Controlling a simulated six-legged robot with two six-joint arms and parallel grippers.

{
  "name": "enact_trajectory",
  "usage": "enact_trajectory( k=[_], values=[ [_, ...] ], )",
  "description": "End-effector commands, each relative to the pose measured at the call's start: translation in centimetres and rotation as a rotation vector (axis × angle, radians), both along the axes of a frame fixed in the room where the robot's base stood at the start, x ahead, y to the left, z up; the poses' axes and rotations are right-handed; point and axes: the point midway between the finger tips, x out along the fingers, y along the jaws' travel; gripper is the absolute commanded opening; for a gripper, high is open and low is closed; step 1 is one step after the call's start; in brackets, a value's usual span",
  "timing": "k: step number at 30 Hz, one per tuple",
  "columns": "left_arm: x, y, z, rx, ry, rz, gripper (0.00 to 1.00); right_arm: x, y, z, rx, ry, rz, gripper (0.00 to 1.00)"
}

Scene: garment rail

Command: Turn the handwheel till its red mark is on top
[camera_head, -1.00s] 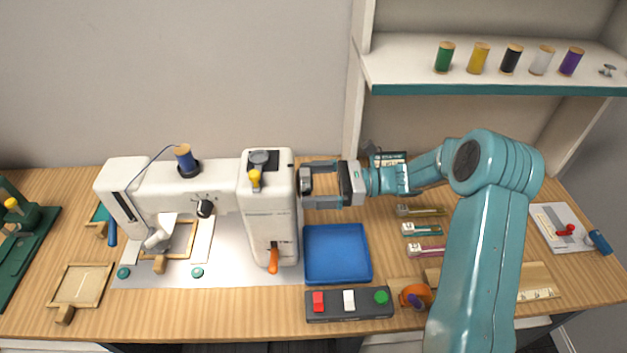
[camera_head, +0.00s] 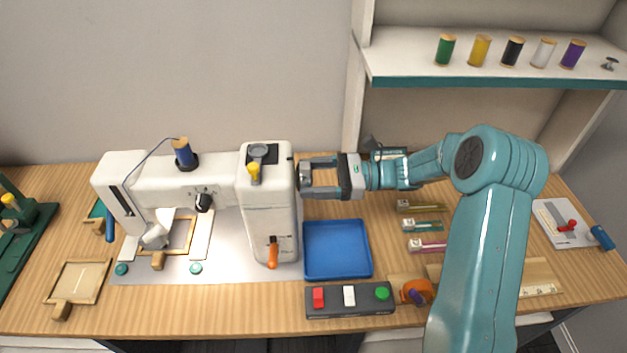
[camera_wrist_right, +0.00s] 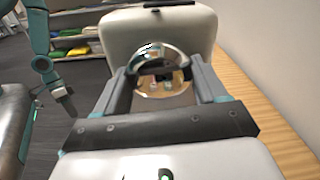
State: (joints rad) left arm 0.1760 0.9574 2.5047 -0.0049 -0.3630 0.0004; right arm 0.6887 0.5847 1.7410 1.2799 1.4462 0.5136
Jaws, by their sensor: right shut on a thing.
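The handwheel (camera_wrist_right: 162,72) is a shiny chrome wheel at the right end of the white sewing machine (camera_head: 267,212). In the head view it is mostly hidden between the fingers. No red mark can be made out on it. My right gripper (camera_head: 303,178) reaches in from the right and is shut on the handwheel, one finger on each side; the wrist view also shows its fingers (camera_wrist_right: 163,82) around the rim. My left gripper (camera_wrist_right: 69,112) seems to hang at the left of the wrist view, too small to tell its jaws; it is outside the head view.
A blue tray (camera_head: 337,250) lies below the right gripper, with a dark button box (camera_head: 349,300) in front. Small clips (camera_head: 422,226) lie to its right. A shelf (camera_head: 490,62) with thread spools is above at the back. A green machine (camera_head: 22,235) stands far left.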

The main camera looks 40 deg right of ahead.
Motion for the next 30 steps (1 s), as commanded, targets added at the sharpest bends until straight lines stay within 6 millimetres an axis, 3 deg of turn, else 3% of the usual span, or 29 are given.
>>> enact_trajectory(
  k=[30],
  values=[
    [0.0, 0.0, -14.8, 0.000, 0.000, 0.000, 0.43, 0.2, 0.0, -0.7, -0.493, -0.802, 0.002, 0.41]
  ],
)
